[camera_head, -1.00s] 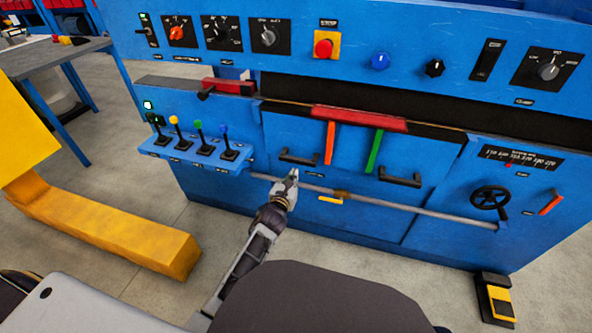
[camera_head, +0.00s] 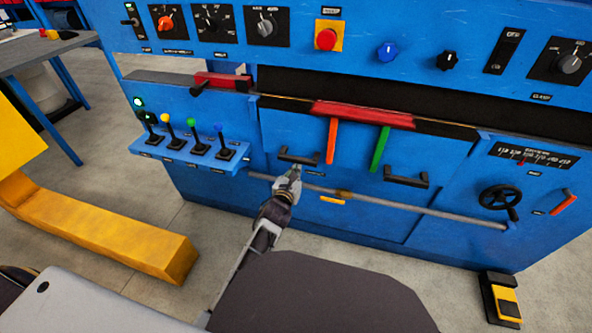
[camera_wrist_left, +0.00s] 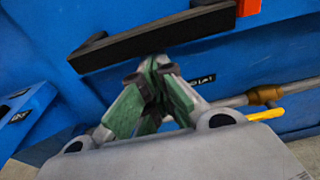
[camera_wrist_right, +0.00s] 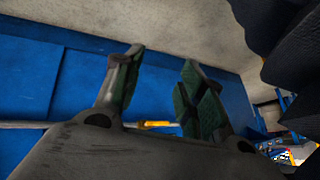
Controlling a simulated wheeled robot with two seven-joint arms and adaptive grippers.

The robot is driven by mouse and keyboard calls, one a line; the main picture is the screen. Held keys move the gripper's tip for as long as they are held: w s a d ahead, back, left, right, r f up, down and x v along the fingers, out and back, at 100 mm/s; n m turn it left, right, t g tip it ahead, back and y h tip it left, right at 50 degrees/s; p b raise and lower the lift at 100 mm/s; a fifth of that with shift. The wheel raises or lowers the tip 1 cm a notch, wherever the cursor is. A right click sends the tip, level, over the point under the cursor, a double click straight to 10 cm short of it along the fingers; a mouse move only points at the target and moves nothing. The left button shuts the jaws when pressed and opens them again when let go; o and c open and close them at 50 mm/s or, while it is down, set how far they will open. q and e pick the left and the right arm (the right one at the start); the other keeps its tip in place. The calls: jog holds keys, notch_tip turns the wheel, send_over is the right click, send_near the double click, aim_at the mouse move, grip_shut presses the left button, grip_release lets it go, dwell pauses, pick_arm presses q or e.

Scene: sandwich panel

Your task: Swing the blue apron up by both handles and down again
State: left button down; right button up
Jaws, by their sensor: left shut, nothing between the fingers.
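The blue apron (camera_head: 350,160) is the front panel of the blue machine and hangs upright. Its left black handle (camera_head: 285,154) and right black handle (camera_head: 406,179) stick out from it. My left gripper (camera_head: 295,172) is shut and empty, just below the left handle. In the left wrist view the shut fingertips (camera_wrist_left: 158,66) point at the underside of the handle (camera_wrist_left: 150,38); I cannot tell whether they touch. My right gripper (camera_wrist_right: 160,55) is open and empty in the right wrist view, facing blue panelling with no handle visible. It is hidden in the head view.
A grey horizontal rod (camera_head: 430,208) crosses the front below the handles. An orange lever (camera_head: 331,141) and a green lever (camera_head: 380,149) hang between them. A shelf of coloured joysticks (camera_head: 190,150) juts out at left; a handwheel (camera_head: 500,198) is at right.

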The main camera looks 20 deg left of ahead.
jog(key=shift+w, duration=0.15)
jog(key=shift+f, duration=0.1)
jog(key=shift+a, duration=0.15)
grip_shut()
jog(key=w+d+r+m+t+h, duration=0.1)
jog(key=w+d+r+t+h, duration=0.15)
jog(key=w, duration=0.35)
jog(key=w+d+r+m+t+h, duration=0.1)
jog(key=w+d+r+t, duration=0.15)
jog(key=w, duration=0.35)
jog(key=w+r+t, duration=0.5)
jog(key=w+r, duration=0.4)
jog(key=r, duration=0.2)
jog(key=shift+w+r, duration=0.15)
jog(key=shift+w, duration=0.25)
jog(key=shift+w, duration=0.2)
jog(key=w+f, duration=0.1)
jog(key=w, duration=0.9)
jog(key=shift+f, duration=0.15)
